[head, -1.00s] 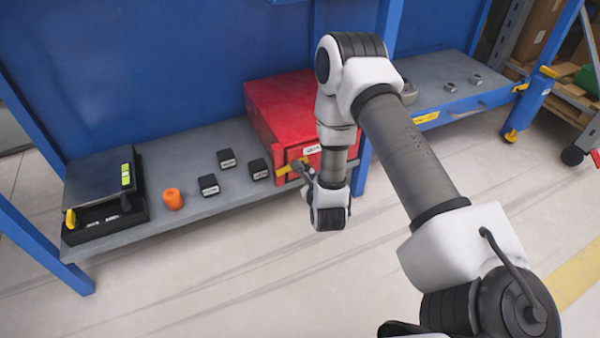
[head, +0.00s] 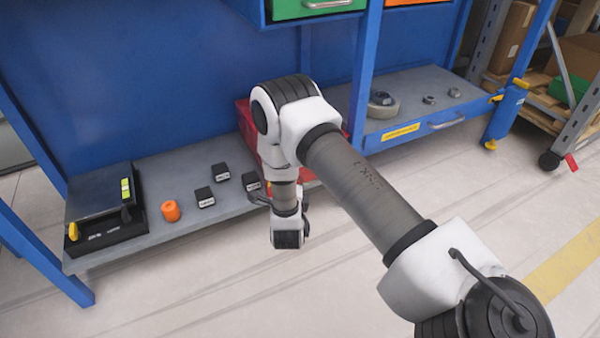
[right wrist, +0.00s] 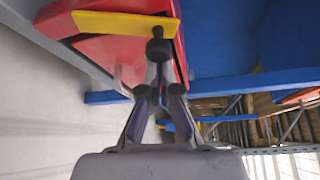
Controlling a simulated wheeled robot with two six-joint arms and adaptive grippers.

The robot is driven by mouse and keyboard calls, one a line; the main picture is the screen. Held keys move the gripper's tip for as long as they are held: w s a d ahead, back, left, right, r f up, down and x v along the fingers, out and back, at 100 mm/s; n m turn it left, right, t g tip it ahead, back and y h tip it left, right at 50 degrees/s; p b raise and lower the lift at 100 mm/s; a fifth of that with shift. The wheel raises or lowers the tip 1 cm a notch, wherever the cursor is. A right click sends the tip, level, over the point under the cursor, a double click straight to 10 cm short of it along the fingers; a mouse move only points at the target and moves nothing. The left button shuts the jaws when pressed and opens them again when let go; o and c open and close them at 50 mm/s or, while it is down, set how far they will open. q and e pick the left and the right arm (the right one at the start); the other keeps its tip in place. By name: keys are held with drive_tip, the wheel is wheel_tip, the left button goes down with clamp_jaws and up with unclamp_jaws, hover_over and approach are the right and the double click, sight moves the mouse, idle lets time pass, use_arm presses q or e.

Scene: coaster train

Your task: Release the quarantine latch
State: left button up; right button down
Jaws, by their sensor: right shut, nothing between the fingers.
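The red box (head: 244,118) stands on the grey bench shelf, mostly hidden behind my right arm in the head view. In the right wrist view its red front (right wrist: 60,22) fills the upper left, with a yellow latch bar (right wrist: 110,22) across it. My right gripper (right wrist: 157,48) is shut and empty. Its dark fingertips overlap the lower edge of the yellow bar; I cannot tell whether they touch it. My left gripper is not in view.
Several small black blocks (head: 205,197) and an orange cylinder (head: 171,211) stand on the shelf (head: 150,240) left of the box. A black case (head: 105,232) lies at the far left. A blue post (head: 362,70) stands right of the box. The floor in front is clear.

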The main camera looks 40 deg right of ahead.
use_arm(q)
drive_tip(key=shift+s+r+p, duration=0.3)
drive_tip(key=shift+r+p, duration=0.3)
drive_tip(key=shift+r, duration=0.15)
use_arm(e)
drive_tip(key=shift+w+a+r, duration=0.2)
drive_tip(key=shift+a+r, duration=0.2)
drive_tip(key=shift+a, duration=0.35)
